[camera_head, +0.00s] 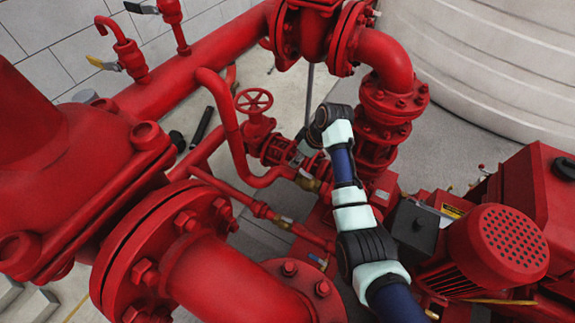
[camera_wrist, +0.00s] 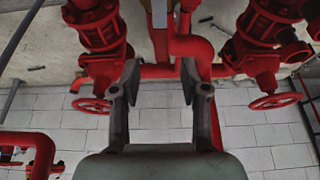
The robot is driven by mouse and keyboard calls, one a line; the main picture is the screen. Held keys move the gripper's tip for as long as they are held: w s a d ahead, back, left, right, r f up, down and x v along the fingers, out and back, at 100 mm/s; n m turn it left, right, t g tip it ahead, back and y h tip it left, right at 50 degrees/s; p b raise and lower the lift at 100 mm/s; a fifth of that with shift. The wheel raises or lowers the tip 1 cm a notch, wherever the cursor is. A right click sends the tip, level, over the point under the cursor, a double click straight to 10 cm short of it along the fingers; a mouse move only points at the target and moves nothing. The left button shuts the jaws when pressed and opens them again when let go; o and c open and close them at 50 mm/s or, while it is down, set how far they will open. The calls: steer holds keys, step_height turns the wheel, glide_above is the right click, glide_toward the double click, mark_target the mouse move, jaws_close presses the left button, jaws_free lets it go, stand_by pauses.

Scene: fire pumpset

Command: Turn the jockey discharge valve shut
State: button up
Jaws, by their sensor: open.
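A red handwheel valve (camera_head: 254,101) stands left of my arm's far end in the head view. In the wrist view, one red handwheel (camera_wrist: 92,105) is at left and another red handwheel (camera_wrist: 275,101) is at right, each on a red valve body. I cannot tell which valve is the jockey discharge valve. My gripper (camera_wrist: 158,72) is open, with its two fingers apart and nothing held between them.
Thick red pipes and a large flange (camera_head: 150,255) fill the left of the head view. A red motor (camera_head: 500,245) stands at right and a pale ribbed tank (camera_head: 480,60) behind. Tiled surface (camera_wrist: 270,140) shows bare in the wrist view.

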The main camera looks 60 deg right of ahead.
mark_target(297, 169)
steer(key=b+x, duration=0.1)
steer(key=x, duration=0.3)
steer(key=shift+w+f+b, duration=0.1)
steer(key=shift+f+b, duration=0.2)
steer(key=shift+b, duration=0.1)
jaws_close()
